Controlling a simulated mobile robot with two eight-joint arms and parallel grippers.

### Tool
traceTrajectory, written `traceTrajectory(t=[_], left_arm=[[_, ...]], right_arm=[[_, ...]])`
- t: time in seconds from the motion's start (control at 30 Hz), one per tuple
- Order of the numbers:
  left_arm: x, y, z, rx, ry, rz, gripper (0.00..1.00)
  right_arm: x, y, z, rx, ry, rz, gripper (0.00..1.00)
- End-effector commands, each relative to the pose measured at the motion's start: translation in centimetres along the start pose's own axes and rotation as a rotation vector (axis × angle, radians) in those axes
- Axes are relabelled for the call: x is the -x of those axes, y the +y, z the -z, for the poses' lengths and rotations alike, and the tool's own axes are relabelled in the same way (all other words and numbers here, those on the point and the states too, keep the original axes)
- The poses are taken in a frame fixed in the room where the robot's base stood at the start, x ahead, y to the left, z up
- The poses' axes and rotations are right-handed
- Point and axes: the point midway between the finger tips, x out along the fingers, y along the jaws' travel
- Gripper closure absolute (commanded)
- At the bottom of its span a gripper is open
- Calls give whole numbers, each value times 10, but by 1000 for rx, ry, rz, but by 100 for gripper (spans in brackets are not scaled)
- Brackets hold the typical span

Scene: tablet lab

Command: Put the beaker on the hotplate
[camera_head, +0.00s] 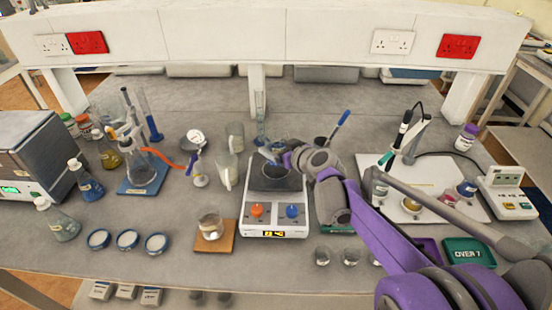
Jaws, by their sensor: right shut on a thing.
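The hotplate (274,228) is a white unit in the middle of the bench, with an orange knob, a blue knob and a lit display on its front. Its dark top plate faces up behind the knobs. My right gripper (276,154) reaches in from the right over the back part of the plate. It is shut on a clear glass vessel, which seems to be the beaker (271,150); the gripper and the dark plate make its outline hard to see. I cannot tell whether its base touches the plate. My left gripper is not in view.
A glass with clear liquid (211,226) stands on a wooden board (228,243) left of the hotplate. Measuring jugs and a flask on a blue stand (143,172) are further left. A white board (455,205) with small cups lies right, beyond my purple right arm.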

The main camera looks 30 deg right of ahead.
Motion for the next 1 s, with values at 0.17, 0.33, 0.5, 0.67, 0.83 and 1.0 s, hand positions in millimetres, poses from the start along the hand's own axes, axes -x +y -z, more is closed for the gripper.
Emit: traceTrajectory(t=[0.17, 0.33, 0.5, 0.67, 0.83, 1.0], left_arm=[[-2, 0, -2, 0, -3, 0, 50], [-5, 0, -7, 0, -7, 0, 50], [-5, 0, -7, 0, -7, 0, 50], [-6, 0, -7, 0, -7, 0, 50], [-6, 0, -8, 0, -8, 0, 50], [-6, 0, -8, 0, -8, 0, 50]], right_arm=[[-6, 0, -14, 0, 0, 0, 86], [-15, -1, -34, 0, 0, 1, 86], [-15, -1, -35, 0, 1, 0, 86], [-16, -1, -36, 0, 1, 0, 86], [-16, -1, -38, 1, 1, 0, 0], [-16, -1, -38, 0, 1, 0, 0]])
